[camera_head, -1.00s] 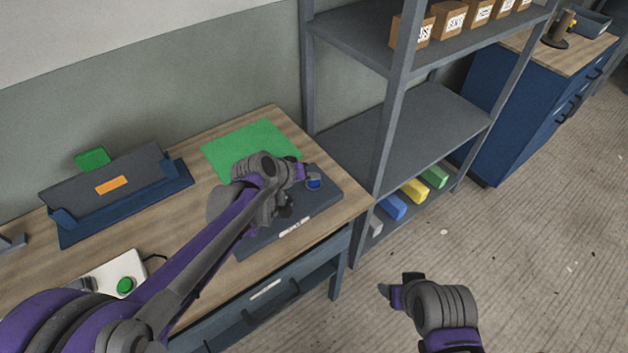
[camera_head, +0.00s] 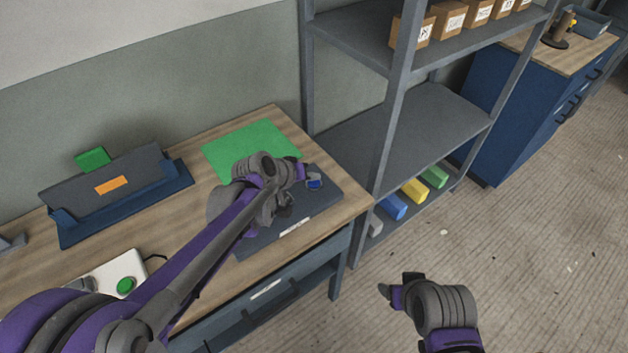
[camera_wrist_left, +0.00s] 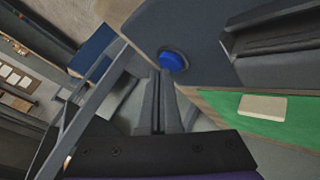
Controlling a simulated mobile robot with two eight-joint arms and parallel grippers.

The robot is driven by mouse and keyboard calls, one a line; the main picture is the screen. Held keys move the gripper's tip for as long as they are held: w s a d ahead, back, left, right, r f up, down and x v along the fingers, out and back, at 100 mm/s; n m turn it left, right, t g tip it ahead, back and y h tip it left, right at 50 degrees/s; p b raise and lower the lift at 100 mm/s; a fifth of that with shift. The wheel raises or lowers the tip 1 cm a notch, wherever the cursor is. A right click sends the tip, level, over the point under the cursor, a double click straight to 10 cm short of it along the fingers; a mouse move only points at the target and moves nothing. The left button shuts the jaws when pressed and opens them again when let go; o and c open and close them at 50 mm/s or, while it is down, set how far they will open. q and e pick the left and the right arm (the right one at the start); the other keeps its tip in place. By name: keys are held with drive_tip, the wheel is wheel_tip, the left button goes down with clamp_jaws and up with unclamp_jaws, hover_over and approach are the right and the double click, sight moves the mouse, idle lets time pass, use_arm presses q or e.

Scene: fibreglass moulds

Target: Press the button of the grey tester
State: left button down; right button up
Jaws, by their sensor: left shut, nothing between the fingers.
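The grey tester (camera_head: 318,215) is a flat dark grey box with a pale label on its front edge, near the right end of the workbench. Its round blue button (camera_head: 313,184) shows at its right side. My left gripper (camera_wrist_left: 157,76) is shut and empty. In the left wrist view its tips are just short of the blue button (camera_wrist_left: 173,62); I cannot tell whether they touch it. In the head view my left arm hides part of the tester. My right gripper (camera_head: 392,291) hangs over the floor, away from the bench; its jaw opening is unclear.
A white box with a green button (camera_head: 125,286) stands at the bench's front left. A green mat (camera_head: 245,143) lies behind the tester. A blue and grey holder (camera_head: 120,195) stands at the left. A grey shelf rack (camera_head: 395,130) rises close to the bench's right end.

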sight(312, 185)
use_arm(q)
drive_tip(key=shift+f, duration=0.15)
use_arm(e)
drive_tip(key=shift+f, duration=0.1)
use_arm(q)
drive_tip(key=shift+f+b, duration=0.3)
drive_tip(key=shift+f, duration=0.05)
use_arm(e)
drive_tip(key=shift+s+f, duration=0.15)
drive_tip(key=shift+f, duration=0.1)
use_arm(q)
drive_tip(key=shift+r+p, duration=0.3)
drive_tip(key=shift+r, duration=0.15)
use_arm(e)
drive_tip(key=shift+r, duration=0.3)
use_arm(q)
drive_tip(key=shift+r+p, duration=1.6)
drive_tip(key=shift+r, duration=1.5)
use_arm(e)
drive_tip(key=r, duration=0.1)
drive_tip(key=w+r, duration=0.1)
drive_tip(key=r, duration=0.1)
drive_tip(key=w+r, duration=0.1)
drive_tip(key=shift+r, duration=0.25)
use_arm(q)
drive_tip(key=shift+f, duration=0.1)
